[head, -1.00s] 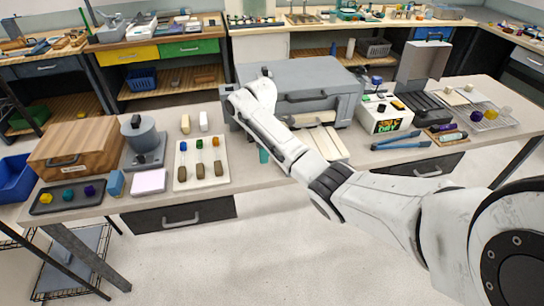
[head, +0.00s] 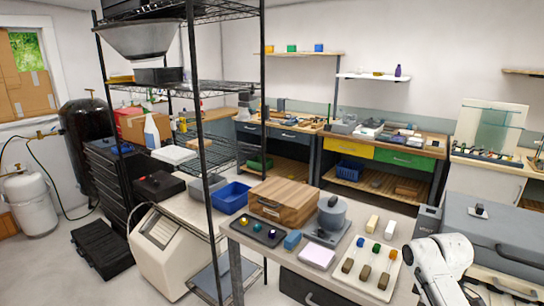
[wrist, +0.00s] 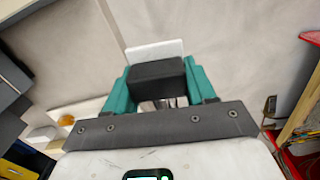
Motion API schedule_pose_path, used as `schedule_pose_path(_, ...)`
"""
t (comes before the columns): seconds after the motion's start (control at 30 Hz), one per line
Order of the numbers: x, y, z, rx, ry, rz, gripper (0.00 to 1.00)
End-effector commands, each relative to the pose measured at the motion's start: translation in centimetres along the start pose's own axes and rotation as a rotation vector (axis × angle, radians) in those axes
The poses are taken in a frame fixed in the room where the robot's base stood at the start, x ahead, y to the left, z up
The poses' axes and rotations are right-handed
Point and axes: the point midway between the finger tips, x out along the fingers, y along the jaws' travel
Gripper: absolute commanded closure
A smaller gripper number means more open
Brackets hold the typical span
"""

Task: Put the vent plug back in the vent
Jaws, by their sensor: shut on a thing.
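In the wrist view my gripper (wrist: 155,82) has teal fingers shut on a dark block with a pale slab at its far side, which I take to be the vent plug (wrist: 156,73). The held piece appears clear of any surface. In the head view the grey kiln-like box (head: 510,228) is cut off at the right edge. A small dark piece on a pale base (head: 481,210) sits on its top; I cannot tell if that is the vent. My white arm covers part of the box's front left, and my gripper's fingers are hidden there.
A black wire rack (head: 203,140) stands at the bench's left end. Floor shows at lower left.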

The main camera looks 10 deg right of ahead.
Motion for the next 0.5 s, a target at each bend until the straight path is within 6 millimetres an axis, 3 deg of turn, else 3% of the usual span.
schedule_pose_path(0.03, 1.9, -2.2, -1.7, 0.026, -0.002, -0.004, 0.80)
schedule_pose_path(0.2, 6.1, -9.3, -6.0, 0.169, -0.006, -0.001, 0.80)
schedule_pose_path(0.5, 11.5, -22.5, -10.2, 0.436, 0.001, -0.001, 0.80)
